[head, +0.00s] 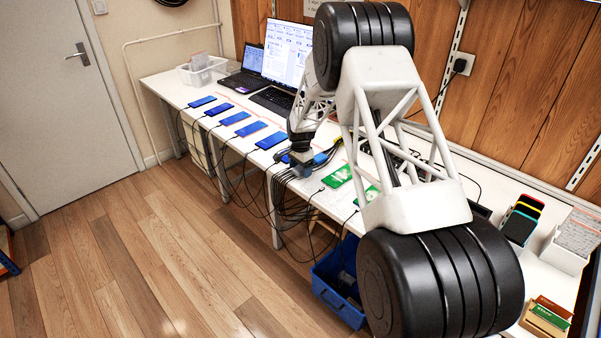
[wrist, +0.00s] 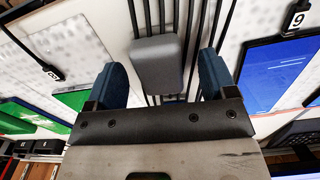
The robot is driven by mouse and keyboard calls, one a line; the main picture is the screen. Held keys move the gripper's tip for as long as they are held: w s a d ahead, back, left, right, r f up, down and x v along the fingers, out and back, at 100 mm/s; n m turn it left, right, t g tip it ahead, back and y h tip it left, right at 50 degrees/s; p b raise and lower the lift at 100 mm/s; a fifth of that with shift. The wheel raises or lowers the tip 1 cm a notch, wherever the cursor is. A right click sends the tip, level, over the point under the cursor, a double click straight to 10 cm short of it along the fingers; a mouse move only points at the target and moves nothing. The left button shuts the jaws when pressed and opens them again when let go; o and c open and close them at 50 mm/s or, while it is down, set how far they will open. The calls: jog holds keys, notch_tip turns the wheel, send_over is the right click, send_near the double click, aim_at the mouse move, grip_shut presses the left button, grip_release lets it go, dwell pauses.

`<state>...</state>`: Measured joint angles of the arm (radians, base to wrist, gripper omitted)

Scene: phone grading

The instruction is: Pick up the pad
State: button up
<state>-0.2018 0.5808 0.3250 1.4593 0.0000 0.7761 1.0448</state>
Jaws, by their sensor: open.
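A grey block with rounded edges, which looks like the pad (wrist: 157,62), lies between my fingers in the wrist view. My gripper (wrist: 161,82) is open, with one blue finger on each side of the pad and a visible gap at each side. I cannot tell how far down the fingers reach beside it. Several black cables run next to and behind the pad. In the head view my gripper (head: 303,168) is low over the bench, at the cable bundle. I cannot make out the pad there.
Blue-screen phones (head: 235,118) line the white bench (head: 160,84) to the left, and green-screen phones (head: 338,176) lie right of my gripper. In the wrist view a blue phone (wrist: 277,75) is close on the right. Laptops (head: 285,55) stand behind. A blue crate (head: 330,292) sits below.

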jog(key=shift+f, duration=0.25)
jog(key=shift+c, duration=0.3)
jog(key=c, duration=0.9)
